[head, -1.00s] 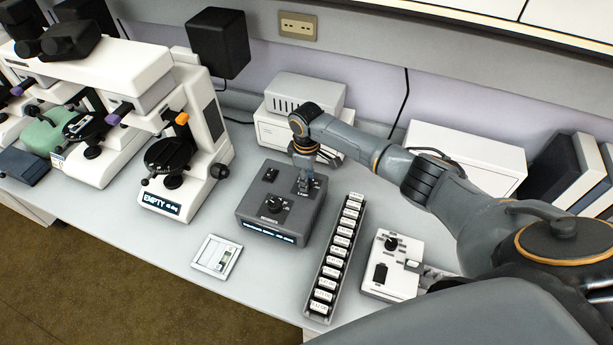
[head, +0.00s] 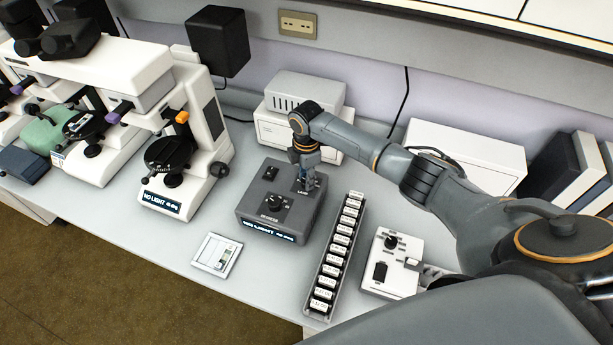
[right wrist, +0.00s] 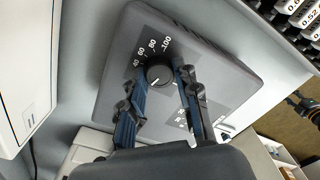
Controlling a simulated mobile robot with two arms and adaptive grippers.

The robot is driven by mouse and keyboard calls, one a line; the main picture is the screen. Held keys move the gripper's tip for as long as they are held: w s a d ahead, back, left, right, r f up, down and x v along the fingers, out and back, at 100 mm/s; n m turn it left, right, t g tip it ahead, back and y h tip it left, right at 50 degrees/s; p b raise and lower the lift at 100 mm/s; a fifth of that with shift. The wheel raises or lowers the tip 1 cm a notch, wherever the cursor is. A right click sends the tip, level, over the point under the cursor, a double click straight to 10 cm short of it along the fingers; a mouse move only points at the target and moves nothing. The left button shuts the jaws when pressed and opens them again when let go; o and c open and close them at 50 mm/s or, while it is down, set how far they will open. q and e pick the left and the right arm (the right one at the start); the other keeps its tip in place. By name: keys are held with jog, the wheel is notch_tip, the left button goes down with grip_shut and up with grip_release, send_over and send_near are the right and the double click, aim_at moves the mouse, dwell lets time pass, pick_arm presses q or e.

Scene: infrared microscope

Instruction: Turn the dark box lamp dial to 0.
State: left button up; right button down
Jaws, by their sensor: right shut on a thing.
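The dark box (head: 250,201) stands on the bench in the middle of the head view, with a display reading NO LIGHT on its front. My right gripper (head: 307,184) points down at the lamp dial at its back right corner. In the right wrist view the black lamp dial (right wrist: 160,72) sits between the fingertips of my right gripper (right wrist: 162,74), which is shut on it. Its white mark points down and left. Scale numbers 40 to 100 show; the lower ones are hidden by a finger.
A second knob (head: 275,203) and a switch (head: 270,173) are also on the box. A rack of labelled pieces (head: 325,298) and a white box with a knob (head: 405,262) stand to the right. The microscope (head: 205,130) is to the left.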

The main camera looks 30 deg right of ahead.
dwell(0.3)
jog(key=c, duration=1)
grip_release()
jog(key=shift+r, duration=0.1)
notch_tip(320, 180, up, 12)
jog(key=shift+f, duration=0.1)
